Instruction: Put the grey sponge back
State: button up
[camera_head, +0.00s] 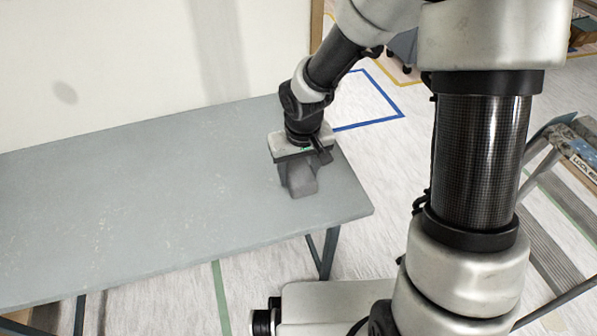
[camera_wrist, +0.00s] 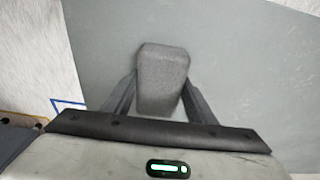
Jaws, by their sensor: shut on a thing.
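The grey sponge (camera_wrist: 162,75) is between the two fingers of my gripper (camera_wrist: 160,100) in the wrist view. In the head view the sponge (camera_head: 301,186) shows below my gripper (camera_head: 295,172), near the right end of the grey table (camera_head: 150,200). My gripper is shut on the sponge and points down at the tabletop. I cannot tell whether the sponge touches the table or is held just above it. Part of the sponge is hidden behind the fingers.
The rest of the grey tabletop is bare. A white wall panel (camera_head: 120,60) stands behind it. A stepladder (camera_head: 570,150) stands at the right. Blue tape (camera_head: 385,90) marks the floor behind the table's right end.

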jog(key=shift+f, duration=0.25)
jog(key=o, duration=1.1)
